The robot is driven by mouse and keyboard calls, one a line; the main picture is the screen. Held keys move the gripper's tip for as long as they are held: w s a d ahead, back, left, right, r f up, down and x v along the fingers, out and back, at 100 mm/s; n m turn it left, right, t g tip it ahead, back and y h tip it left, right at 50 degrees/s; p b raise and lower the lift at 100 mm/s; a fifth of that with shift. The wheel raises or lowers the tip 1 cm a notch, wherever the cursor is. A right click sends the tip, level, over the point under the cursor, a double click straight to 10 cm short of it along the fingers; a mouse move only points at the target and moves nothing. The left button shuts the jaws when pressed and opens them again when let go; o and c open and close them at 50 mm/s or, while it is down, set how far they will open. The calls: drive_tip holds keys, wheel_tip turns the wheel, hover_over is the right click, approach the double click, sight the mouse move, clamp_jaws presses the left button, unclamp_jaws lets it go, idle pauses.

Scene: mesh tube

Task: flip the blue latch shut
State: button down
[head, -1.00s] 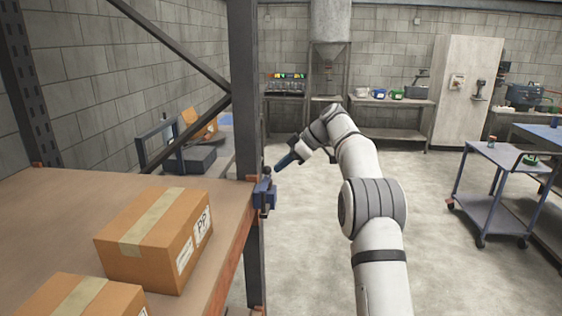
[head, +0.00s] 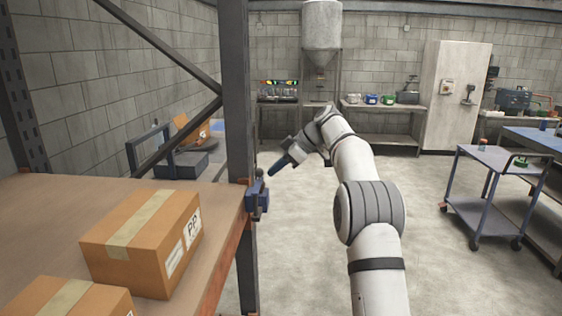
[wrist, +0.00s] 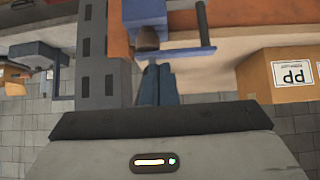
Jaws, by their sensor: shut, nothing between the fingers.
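The blue latch (head: 257,199) is fixed to the dark rack post at the shelf's edge in the head view. In the wrist view its blue body (wrist: 143,12) is at the top, and a thin blue arm (wrist: 185,52) runs right to a dark upright bar (wrist: 203,24). A brown rounded knob (wrist: 147,38) sits on the body. My gripper (head: 270,173) is shut and empty, just right of and above the latch in the head view. In the wrist view its fingertips (wrist: 158,70) are close to the blue arm; I cannot tell whether they touch.
The rack post (head: 237,100) stands beside the latch, with a diagonal brace behind. A cardboard box (head: 140,240) and part of another (head: 65,298) lie on the wooden shelf (head: 40,215). A cart (head: 495,158) stands at the right. The floor between is clear.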

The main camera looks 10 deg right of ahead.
drive_tip(key=w+d+f+p+v, duration=0.1)
drive_tip(key=p+v, duration=0.4)
drive_tip(key=v, duration=0.8)
drive_tip(key=shift+w+d, duration=0.4)
drive_tip(key=shift+w, duration=0.1)
drive_tip(key=s+a+m+h+b, duration=0.1)
drive_tip(key=s+a+m+h, duration=0.1)
drive_tip(key=s+m, duration=0.5)
drive_tip(key=s+a+m+h+b, duration=0.1)
drive_tip(key=s+a+m+h, duration=0.2)
drive_tip(key=s, duration=0.8)
drive_tip(key=s+f+m+h, duration=0.1)
drive_tip(key=s+f+m, duration=0.1)
drive_tip(key=s+f, duration=0.3)
drive_tip(key=s+d+f+m+t+h+b, duration=0.1)
drive_tip(key=s+f, duration=0.5)
drive_tip(key=s, duration=0.7)
drive_tip(key=s+f+m+h+b, duration=0.1)
drive_tip(key=s+f+m+h, duration=0.1)
drive_tip(key=s+f, duration=0.4)
drive_tip(key=s, duration=0.4)
drive_tip(key=shift+d+f+m, duration=0.2)
drive_tip(key=shift+d+m, duration=0.05)
drive_tip(key=shift+m, duration=0.05)
